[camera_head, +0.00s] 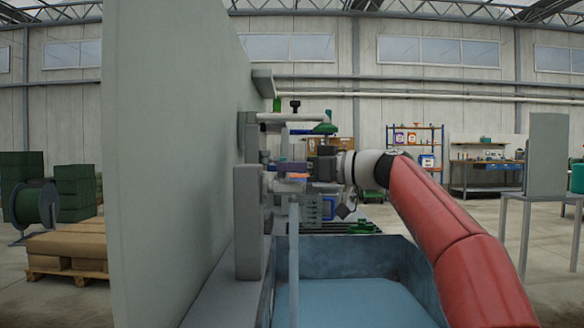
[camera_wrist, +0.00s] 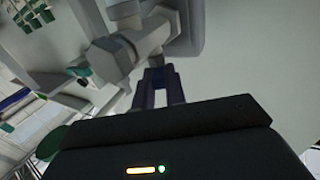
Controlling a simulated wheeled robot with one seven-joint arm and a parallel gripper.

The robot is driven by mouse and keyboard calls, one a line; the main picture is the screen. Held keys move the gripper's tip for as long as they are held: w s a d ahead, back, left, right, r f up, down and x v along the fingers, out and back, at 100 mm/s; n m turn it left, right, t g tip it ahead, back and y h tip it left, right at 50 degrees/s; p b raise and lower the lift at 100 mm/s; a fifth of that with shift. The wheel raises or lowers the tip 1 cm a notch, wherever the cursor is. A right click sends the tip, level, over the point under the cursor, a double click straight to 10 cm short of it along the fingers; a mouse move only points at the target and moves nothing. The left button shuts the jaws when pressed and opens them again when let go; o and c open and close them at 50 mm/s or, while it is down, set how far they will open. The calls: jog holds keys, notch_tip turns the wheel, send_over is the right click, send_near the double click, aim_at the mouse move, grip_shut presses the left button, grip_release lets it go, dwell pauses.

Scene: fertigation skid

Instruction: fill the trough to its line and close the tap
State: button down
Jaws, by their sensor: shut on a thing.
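The tap (camera_head: 268,180) sticks out from the upright panel, and its grey body fills the upper middle of the wrist view (camera_wrist: 120,52). My gripper (camera_head: 296,170) reaches it from the right and is shut on the tap's blue-purple lever (camera_head: 288,167); the fingers partly hide the lever. In the wrist view my fingers (camera_wrist: 160,82) meet just beside the tap body. A pale vertical stream (camera_head: 293,255) runs down below the tap into the trough (camera_head: 345,257). Blue-grey water (camera_head: 350,305) covers the visible trough bottom. I cannot make out the fill line.
A large grey panel (camera_head: 175,160) stands left of the tap. Pipes with a green-handled valve (camera_head: 325,128) sit just above my gripper. A grey stand (camera_head: 545,160) is at the right. Pallet goods (camera_head: 65,245) lie at the left. Open floor shows behind the trough.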

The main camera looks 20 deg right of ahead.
jog(key=shift+f+b, duration=0.15)
jog(key=shift+b, duration=0.45)
jog(key=shift+s+a+f+m+t+h+b, duration=0.15)
jog(key=shift+m+t+h+b, duration=0.6)
jog(key=shift+b, duration=0.35)
jog(key=m+h+p, duration=0.2)
jog(key=m+h, duration=0.1)
jog(key=h, duration=0.2)
jog(key=a+m+t+h+p, duration=0.1)
jog(key=m+h+p, duration=0.1)
jog(key=m+h, duration=0.2)
jog(key=a+r+m+h+p, duration=0.1)
jog(key=m+h, duration=0.3)
jog(key=h, duration=0.4)
jog(key=shift+s+t+p, duration=0.15)
jog(key=shift+t+p, duration=0.2)
jog(key=shift+p, duration=0.15)
jog(key=shift+a+f+m+h+p, duration=0.15)
jog(key=shift+m+h+p, duration=0.3)
jog(key=shift+h, duration=0.1)
jog(key=c, duration=1.4)
grip_release()
jog(key=shift+c, duration=0.2)
